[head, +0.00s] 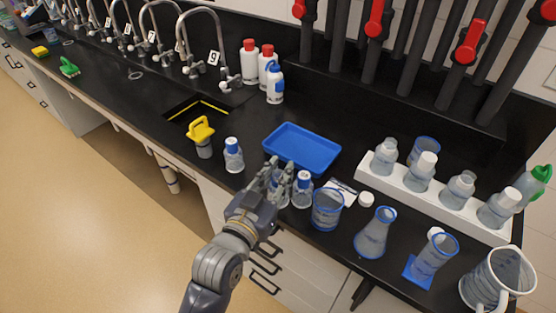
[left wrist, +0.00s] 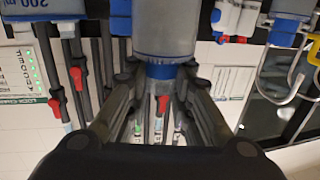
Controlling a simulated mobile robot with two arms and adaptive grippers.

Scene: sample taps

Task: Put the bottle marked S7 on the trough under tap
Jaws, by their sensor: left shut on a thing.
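My left gripper (head: 278,178) is at the front of the black counter, in front of the blue tray. It is shut on a clear bottle (left wrist: 165,32), held at its blue neck in the left wrist view. In the head view my fingers largely hide this bottle. A blue-capped bottle (head: 302,191) stands just right of my fingers, and another (head: 233,156) stands to the left. I cannot read S7 on any of them. Several curved taps (head: 205,40) line the back left; the nearest has a 9 sign (head: 214,58). The dark trough (head: 185,112) has a yellow-lined edge. My right gripper is not in view.
A yellow-handled item (head: 201,131) stands before the trough. The empty blue tray (head: 302,146) lies behind my gripper. A beaker (head: 327,210), a flask (head: 375,234) and a white bottle rack (head: 440,207) are at right. White bottles (head: 250,62) stand behind.

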